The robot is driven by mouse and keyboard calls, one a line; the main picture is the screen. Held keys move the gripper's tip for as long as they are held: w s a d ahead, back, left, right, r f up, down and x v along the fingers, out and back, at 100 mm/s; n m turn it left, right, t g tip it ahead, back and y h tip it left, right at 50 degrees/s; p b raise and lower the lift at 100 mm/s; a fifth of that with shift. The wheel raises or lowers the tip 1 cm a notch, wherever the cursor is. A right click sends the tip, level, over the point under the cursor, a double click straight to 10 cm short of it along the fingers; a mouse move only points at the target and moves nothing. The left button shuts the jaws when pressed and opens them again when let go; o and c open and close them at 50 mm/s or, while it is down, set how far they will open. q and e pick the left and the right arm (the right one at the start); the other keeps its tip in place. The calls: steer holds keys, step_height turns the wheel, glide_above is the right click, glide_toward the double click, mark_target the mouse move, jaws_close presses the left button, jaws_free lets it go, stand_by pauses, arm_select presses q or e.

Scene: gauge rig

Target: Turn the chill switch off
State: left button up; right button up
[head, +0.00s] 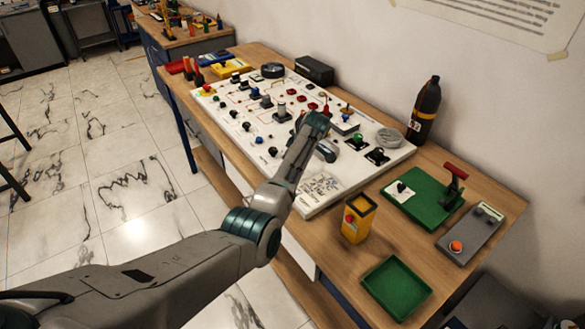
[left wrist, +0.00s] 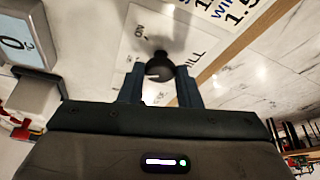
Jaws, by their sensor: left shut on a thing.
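The chill switch (left wrist: 160,66) is a round black knob on a white plate in the left wrist view. A pale mark shows on its face. The word ON is printed above and left of it, and lettering ending in "ILL" lies to its right. My left gripper (left wrist: 161,88) has its two blue-grey fingers on either side of the knob and is shut on it. In the head view my left arm reaches over the white panel (head: 232,101), and its forearm and wrist hide the fingertips and the chill switch. My right gripper is not in view.
Several knobs, switches and a grey display (left wrist: 28,40) stand around the panel. A dark bottle (head: 425,110) stands by the wall. A yellow box (head: 357,220), a green tray (head: 397,288), a green board (head: 428,204) and a grey button box (head: 470,235) occupy the near end.

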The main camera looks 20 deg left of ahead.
arm_select(q)
steer(key=shift+n+b, duration=0.3)
steer(key=shift+n, duration=0.1)
stand_by(0.3)
steer(key=o, duration=1)
steer(key=shift+c, duration=0.2)
steer(key=b+v, duration=0.3)
steer(key=v, duration=0.8)
steer(key=shift+w, duration=0.25)
steer(key=shift+f, duration=0.1)
